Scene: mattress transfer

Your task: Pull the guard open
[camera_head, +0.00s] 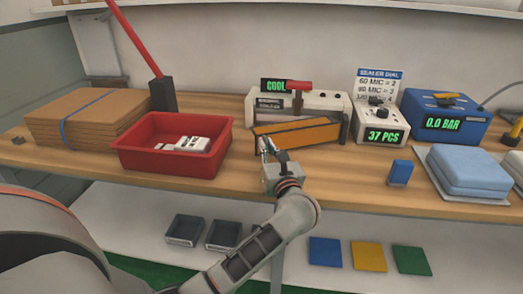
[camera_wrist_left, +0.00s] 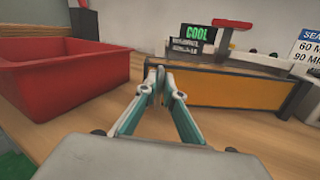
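The guard is an orange panel with dark ends (camera_head: 300,135) across the front of the white sealer (camera_head: 325,102). The sealer's display reads COOL. My left gripper (camera_head: 266,146) is at the guard's left end. In the left wrist view its fingertips (camera_wrist_left: 160,76) come nearly together at the left edge of the orange guard (camera_wrist_left: 230,91). They appear closed on that edge, though the contact itself is small and partly hidden. My right gripper is in neither view.
A red bin (camera_head: 175,157) with white items stands left of my gripper, beside stacked cardboard (camera_head: 85,117). A red lever (camera_head: 135,40) rises behind the bin. Right are a 37 PCS counter (camera_head: 380,128), a blue block (camera_head: 400,172), a blue vacuum unit (camera_head: 447,120) and folded blue mattresses (camera_head: 468,170).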

